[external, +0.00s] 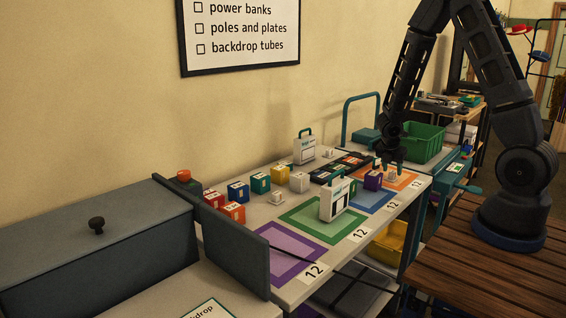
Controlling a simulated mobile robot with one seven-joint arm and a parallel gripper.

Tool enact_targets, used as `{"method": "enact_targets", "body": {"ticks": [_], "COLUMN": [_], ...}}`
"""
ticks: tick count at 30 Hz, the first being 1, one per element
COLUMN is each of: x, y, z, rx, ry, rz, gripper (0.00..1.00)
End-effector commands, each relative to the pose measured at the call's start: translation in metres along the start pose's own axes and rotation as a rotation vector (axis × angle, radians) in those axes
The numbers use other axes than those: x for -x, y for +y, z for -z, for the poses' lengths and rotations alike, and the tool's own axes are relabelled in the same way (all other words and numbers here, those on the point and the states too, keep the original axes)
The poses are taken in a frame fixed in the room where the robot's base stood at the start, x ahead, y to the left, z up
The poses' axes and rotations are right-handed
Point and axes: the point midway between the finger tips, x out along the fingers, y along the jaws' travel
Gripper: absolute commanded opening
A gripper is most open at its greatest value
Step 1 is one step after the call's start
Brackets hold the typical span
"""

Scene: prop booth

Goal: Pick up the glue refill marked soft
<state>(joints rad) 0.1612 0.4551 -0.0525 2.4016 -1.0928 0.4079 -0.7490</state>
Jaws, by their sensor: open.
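Several small labelled blocks stand on the grey bench; their print is too small to read here, so I cannot tell which one is the glue refill marked soft. The purple block stands by the blue and orange squares. My gripper (386,166) is open, pointing down just above and beside the purple block. Whether it touches the block cannot be told. The fingertips are small and dark in this view.
White handled boxes (304,148) and (336,199) stand on the bench. A black tray (338,168) lies behind the purple block. A green crate (421,143) is at the back right. A dark panel (236,246) bounds the left.

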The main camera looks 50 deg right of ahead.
Motion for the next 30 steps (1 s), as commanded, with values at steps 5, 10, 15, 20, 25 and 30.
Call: {"method": "enact_targets", "body": {"ticks": [5, 10, 15, 20, 25, 30], "x": [-0.012, -0.0136, -0.0134, -0.0134, -0.0134, -0.012], "y": [0.0003, 0.0004, 0.0004, 0.0004, 0.0003, 0.0005], "z": [0.0004, 0.0002, 0.0002, 0.0002, 0.0002, -0.0005], "rx": [0.002, 0.001, 0.001, 0.001, 0.001, 0.0], "ry": [0.0, 0.0, 0.0, 0.0, 0.0, 0.0], "rz": [0.0, -0.001, -0.001, -0.001, -0.001, -0.001], "gripper": [0.45, 0.45, 0.34, 0.02, 0.0, 0.0]}}
